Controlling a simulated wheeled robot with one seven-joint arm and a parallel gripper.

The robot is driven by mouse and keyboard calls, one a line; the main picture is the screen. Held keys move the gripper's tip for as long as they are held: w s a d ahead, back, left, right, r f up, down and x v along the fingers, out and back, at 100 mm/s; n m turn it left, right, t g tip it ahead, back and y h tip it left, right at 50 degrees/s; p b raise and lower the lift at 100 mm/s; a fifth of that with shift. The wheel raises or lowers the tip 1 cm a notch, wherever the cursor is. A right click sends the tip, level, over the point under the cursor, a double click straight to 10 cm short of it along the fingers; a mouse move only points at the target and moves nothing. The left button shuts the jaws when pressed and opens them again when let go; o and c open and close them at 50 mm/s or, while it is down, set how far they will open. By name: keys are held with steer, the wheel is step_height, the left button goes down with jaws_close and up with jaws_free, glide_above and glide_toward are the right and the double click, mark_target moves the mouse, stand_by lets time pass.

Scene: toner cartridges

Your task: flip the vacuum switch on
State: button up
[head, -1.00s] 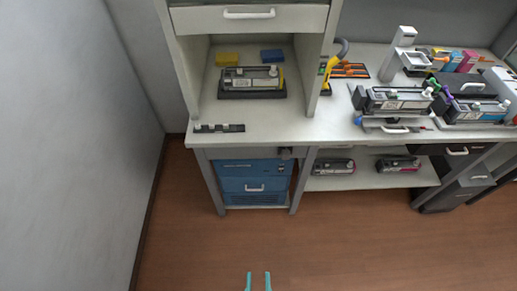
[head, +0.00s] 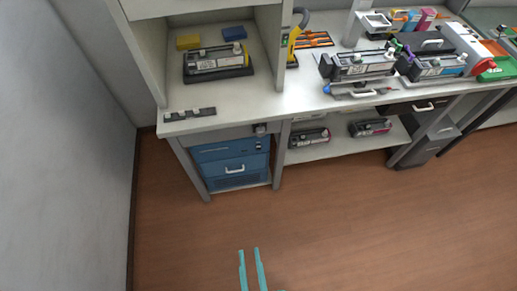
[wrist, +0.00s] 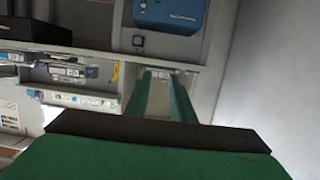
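The blue unit (head: 233,168) stands under the left end of the bench; I take it to be the vacuum unit. A small dark fitting (head: 260,128) sits on the bench's front edge above it. It may be the switch, but it is too small to tell its position. The blue unit also shows upside down at the top of the wrist view (wrist: 170,14), with the dark fitting (wrist: 138,40) below it. My gripper (head: 249,250) is over the floor, well short of the bench. Its teal fingers are apart and empty, also in the wrist view (wrist: 158,74).
The white bench (head: 245,113) bears toner cartridges, including one in the left bay (head: 218,64). A lower shelf (head: 310,153) holds two more. A grey wall (head: 55,160) bounds the left. The wooden floor (head: 340,225) before the bench is clear.

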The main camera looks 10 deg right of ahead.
steer(key=shift+w+f, duration=0.1)
steer(key=shift+f, duration=0.05)
jaws_close()
steer(key=w+d+f+m+g+h, duration=0.1)
steer(key=w+d+f+m, duration=0.35)
steer(key=w+f, duration=0.45)
steer(key=w+d+f+m+g, duration=0.1)
steer(key=w+d+f+m, duration=0.35)
steer(key=f, duration=0.75)
steer(key=w+f+m, duration=0.1)
steer(key=w+m, duration=0.2)
steer(key=w, duration=0.4)
steer(key=w+d+f+m, duration=0.1)
steer(key=w+f+m, duration=0.1)
steer(key=w, duration=0.5)
steer(key=w+d+f+m+y, duration=0.1)
steer(key=w+m, duration=0.2)
steer(key=w, duration=0.4)
steer(key=shift+d+f+m, duration=0.25)
steer(key=shift+f+m, duration=0.15)
